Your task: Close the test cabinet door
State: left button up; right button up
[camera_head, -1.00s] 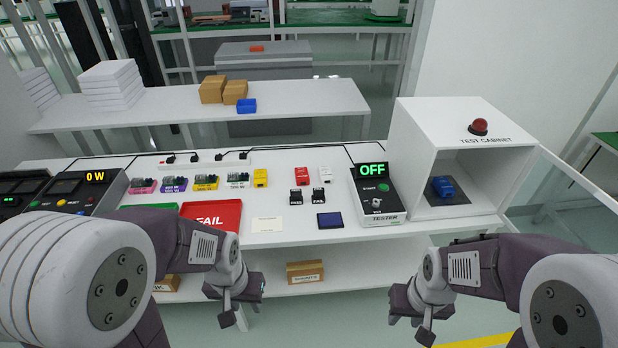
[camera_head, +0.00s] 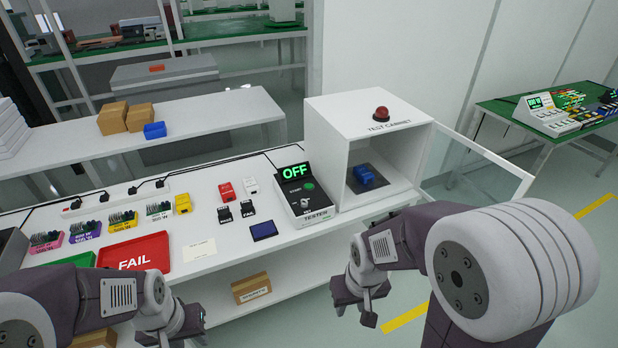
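The white test cabinet (camera_head: 326,128) stands at the right end of the bench, its front open. Its clear door (camera_head: 491,172) has a pale frame and stands swung wide open, out to the right of the cabinet. My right arm hides part of its lower edge. A blue object (camera_head: 366,175) sits on a dark pad inside the cabinet. My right gripper (camera_head: 355,307) is open and empty, low in front of the bench, left of the door and apart from it. My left gripper (camera_head: 182,332) is at the bottom edge, partly cut off, with its fingers apart and empty.
The tester (camera_head: 305,197) reading OFF stands just left of the cabinet. A red FAIL tray (camera_head: 134,252) and small parts lie further left. A red beacon (camera_head: 381,113) tops the cabinet. A green-topped table (camera_head: 512,115) stands behind right.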

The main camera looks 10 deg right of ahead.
aim_at(528, 179)
jog(key=l+u, duration=0.1)
jog(key=l, duration=0.5)
jog(key=l+u, duration=0.1)
jog(key=l, duration=0.5)
jog(key=k+l+u, duration=0.1)
jog(key=l, duration=0.5)
jog(key=l+u, duration=0.15)
jog(key=l, duration=0.45)
jog(key=k+l+u, duration=0.1)
jog(key=l, duration=0.45)
jog(key=k+l+u, duration=0.1)
jog(key=l, duration=0.5)
jog(key=k+l+u, duration=0.1)
jog(key=k+l, duration=0.15)
jog(key=l, duration=0.3)
jog(key=k+l+u, duration=0.1)
jog(key=l, duration=0.45)
jog(key=i+j, duration=0.2)
jog(key=j, duration=0.25)
